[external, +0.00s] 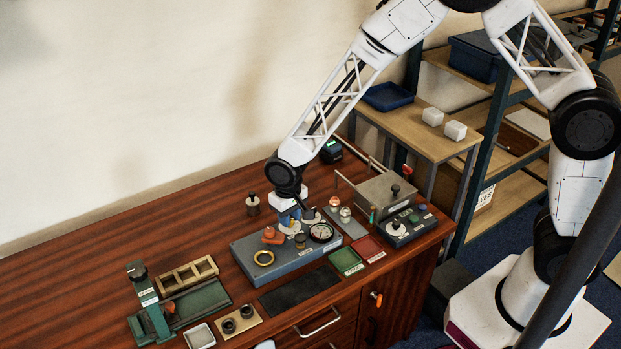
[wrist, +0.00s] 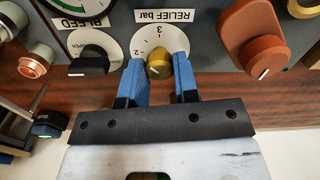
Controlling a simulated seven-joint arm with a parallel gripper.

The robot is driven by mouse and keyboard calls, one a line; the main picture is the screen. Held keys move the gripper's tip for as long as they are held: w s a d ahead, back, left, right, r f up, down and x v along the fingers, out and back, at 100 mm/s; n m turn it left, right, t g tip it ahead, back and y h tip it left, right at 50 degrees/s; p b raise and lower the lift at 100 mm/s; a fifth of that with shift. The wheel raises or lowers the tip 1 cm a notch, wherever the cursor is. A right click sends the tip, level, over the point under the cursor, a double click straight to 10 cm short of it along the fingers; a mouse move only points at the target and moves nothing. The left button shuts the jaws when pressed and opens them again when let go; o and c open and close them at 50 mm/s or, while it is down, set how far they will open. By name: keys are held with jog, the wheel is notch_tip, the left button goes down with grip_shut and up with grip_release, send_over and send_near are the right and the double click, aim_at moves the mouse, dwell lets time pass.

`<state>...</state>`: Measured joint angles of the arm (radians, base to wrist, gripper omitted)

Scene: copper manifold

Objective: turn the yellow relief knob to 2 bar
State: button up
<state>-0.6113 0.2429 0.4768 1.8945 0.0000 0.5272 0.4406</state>
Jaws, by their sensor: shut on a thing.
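The yellow relief knob (wrist: 159,65) shows in the wrist view on a round white dial labelled "RELIEF bar" (wrist: 162,15). The figures 3 and 2 are readable, with 3 at the top and 2 to its left. A small pale mark shows on the knob, but I cannot tell exactly which figure it indicates. My gripper (wrist: 159,72) has one blue finger on each side of the knob and is shut on it. In the external view my gripper (external: 290,222) is down at the grey manifold panel (external: 285,270), and it hides the knob.
The black bleed knob (wrist: 89,60) is close left of my fingers, and an orange handle (wrist: 252,38) is to the right. A pressure gauge (external: 321,232) is on the panel. A black mat (external: 298,291) lies in front, and a grey box (external: 385,192) stands to the right.

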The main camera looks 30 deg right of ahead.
jog(key=n, duration=0.4)
jog(key=shift+n, duration=0.3)
jog(key=n, duration=0.4)
jog(key=shift+n, duration=0.3)
jog(key=o, duration=0.9)
jog(key=shift+o, duration=0.2)
jog(key=shift+r, duration=0.15)
jog(key=shift+r, duration=3.75)
